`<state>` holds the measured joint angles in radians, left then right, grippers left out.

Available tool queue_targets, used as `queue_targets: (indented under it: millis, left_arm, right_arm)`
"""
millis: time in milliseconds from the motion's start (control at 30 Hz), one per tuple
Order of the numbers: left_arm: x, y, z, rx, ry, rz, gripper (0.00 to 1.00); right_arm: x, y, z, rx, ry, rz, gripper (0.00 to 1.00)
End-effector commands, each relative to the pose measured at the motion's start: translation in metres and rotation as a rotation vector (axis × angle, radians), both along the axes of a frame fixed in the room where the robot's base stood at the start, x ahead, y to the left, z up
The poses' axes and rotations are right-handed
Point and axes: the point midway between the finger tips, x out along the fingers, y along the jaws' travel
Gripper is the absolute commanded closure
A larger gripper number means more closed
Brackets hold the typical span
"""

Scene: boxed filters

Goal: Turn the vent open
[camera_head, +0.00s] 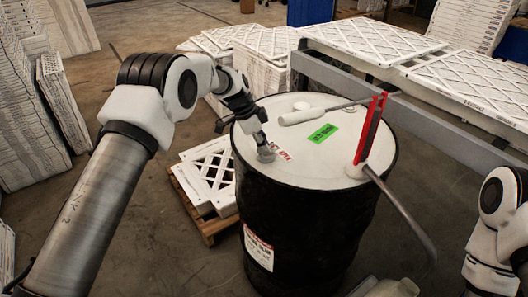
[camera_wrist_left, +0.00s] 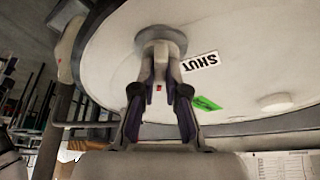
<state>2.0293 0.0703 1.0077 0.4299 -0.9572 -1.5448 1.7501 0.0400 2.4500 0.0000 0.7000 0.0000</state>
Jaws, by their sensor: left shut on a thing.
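A black drum (camera_head: 305,215) with a white lid (camera_head: 250,112) stands in front of me. On the lid's near left is the grey vent (camera_head: 266,154), a small round disc with a knob; in the left wrist view the vent (camera_wrist_left: 172,36) is at the top middle. My left gripper (camera_head: 262,140) reaches down onto it, its fingers (camera_wrist_left: 160,68) shut on the knob. A white label (camera_wrist_left: 200,62) reading SHUT sits beside the vent. A green label (camera_head: 323,133) lies further along the lid, its words unclear. My right gripper is outside the view.
A red upright piece (camera_head: 370,130) and metal rods (camera_head: 402,212) are at the lid's right side. A pallet of white filters (camera_head: 213,180) is left of the drum; a filter-covered bench (camera_head: 472,92) stands right.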

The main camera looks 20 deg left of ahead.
Motion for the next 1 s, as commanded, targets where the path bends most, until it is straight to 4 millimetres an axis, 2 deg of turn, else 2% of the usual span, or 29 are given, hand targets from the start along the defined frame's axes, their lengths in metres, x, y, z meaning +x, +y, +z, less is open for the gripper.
queue_targets:
  millis: [400,933,967,1000]
  left_arm:
    - [0.0,-0.0002,-0.0025,0.001,0.005,-0.2,1.0]
    - [-0.0005,-0.0005,-0.0029,0.0,0.006,-0.226,1.0]
    - [-0.0005,-0.0006,-0.003,0.0,0.006,-0.226,0.77]
    - [-0.0005,-0.0005,-0.0029,0.0,0.007,-0.225,0.63]
  right_arm:
    - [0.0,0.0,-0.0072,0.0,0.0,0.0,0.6]
    - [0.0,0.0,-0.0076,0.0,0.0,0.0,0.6]
    - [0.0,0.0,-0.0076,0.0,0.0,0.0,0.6]
    - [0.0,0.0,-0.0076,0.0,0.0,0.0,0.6]
